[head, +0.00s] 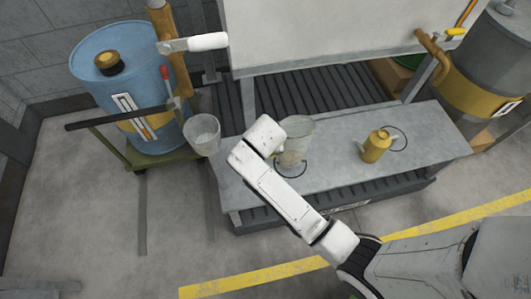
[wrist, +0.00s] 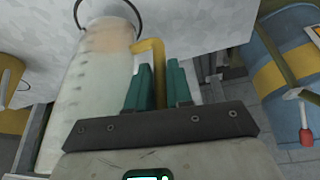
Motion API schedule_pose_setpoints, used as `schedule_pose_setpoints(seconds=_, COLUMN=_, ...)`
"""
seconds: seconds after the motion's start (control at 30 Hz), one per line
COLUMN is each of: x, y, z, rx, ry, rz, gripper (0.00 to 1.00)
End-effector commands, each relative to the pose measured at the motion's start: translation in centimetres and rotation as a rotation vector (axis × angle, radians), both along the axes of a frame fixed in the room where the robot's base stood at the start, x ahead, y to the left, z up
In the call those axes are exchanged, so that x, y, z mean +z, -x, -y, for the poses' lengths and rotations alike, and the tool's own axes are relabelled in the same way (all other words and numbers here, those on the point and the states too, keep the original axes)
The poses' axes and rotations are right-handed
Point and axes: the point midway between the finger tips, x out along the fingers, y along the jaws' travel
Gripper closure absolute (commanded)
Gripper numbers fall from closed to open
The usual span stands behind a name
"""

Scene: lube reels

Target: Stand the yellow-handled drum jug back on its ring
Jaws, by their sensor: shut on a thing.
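The drum jug (head: 298,135) is a pale translucent vessel over the bench, with an orange tint near its lower end. In the wrist view the jug (wrist: 90,95) fills the left side, and its yellow handle (wrist: 152,58) lies between my green fingers. My gripper (wrist: 161,80) is shut on that handle. A thin black ring (wrist: 123,12) on the bench shows at the jug's far end. In the head view this ring (head: 291,174) shows at the jug's base; I cannot tell whether they touch. My wrist hides my fingers and the handle there.
A grey drum (head: 490,70) stands at right.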

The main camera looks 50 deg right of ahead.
Motion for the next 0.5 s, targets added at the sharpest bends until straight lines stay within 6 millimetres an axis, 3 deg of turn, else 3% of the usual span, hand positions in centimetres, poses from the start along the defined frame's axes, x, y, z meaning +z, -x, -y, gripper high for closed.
schedule_pose_setpoints(seconds=0.2, x=-3.0, y=0.1, z=0.0, rx=0.001, ry=0.0, rz=-0.002, gripper=1.0)
schedule_pose_setpoints(seconds=0.5, x=-3.1, y=0.0, z=0.0, rx=0.0, ry=0.0, rz=0.0, gripper=1.0)
